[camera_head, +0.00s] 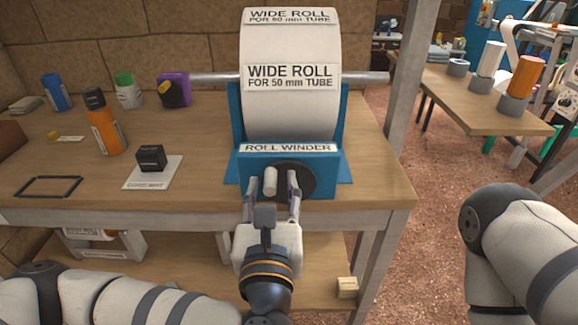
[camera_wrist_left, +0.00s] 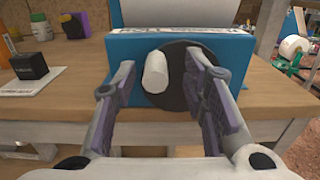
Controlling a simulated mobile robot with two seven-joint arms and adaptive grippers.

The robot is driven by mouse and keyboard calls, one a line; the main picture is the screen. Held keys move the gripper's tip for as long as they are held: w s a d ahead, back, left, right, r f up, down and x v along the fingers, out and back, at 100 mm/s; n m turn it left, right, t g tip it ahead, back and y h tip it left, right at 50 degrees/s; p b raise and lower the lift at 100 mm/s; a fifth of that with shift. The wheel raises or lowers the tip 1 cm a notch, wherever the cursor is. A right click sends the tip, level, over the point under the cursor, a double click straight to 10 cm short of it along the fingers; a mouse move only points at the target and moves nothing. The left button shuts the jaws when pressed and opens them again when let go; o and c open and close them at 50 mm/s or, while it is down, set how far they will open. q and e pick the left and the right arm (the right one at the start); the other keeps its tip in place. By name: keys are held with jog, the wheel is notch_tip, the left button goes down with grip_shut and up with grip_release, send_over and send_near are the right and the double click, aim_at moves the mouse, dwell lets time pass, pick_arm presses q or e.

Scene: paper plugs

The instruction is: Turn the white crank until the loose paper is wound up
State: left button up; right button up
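The white crank (camera_head: 270,181) is a short peg on a dark round disc (camera_head: 297,176) at the front of the blue roll winder (camera_head: 246,163). A wide white paper roll (camera_head: 290,110) sits on a metal bar in the winder. No loose paper end can be made out. My left gripper (camera_head: 271,180) is open in front of the disc, its fingers on either side of the crank. In the left wrist view the crank (camera_wrist_left: 155,72) stands between the open fingers (camera_wrist_left: 160,92), with a gap on each side. My right gripper is out of view; only part of my right arm shows.
On the table's left are an orange bottle (camera_head: 105,130), a black cube (camera_head: 151,158) on a white card, a black frame (camera_head: 50,187) and several other bottles.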

pick_arm(q)
jog(key=shift+a, duration=0.1)
dwell(0.3)
jog(key=s+p, duration=0.1)
jog(key=s, duration=0.2)
jog(key=shift+s+r, duration=0.15)
jog(key=shift+s, duration=0.6)
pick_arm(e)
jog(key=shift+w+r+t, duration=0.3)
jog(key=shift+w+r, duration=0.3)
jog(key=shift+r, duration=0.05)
pick_arm(q)
jog(key=shift+s, duration=0.1)
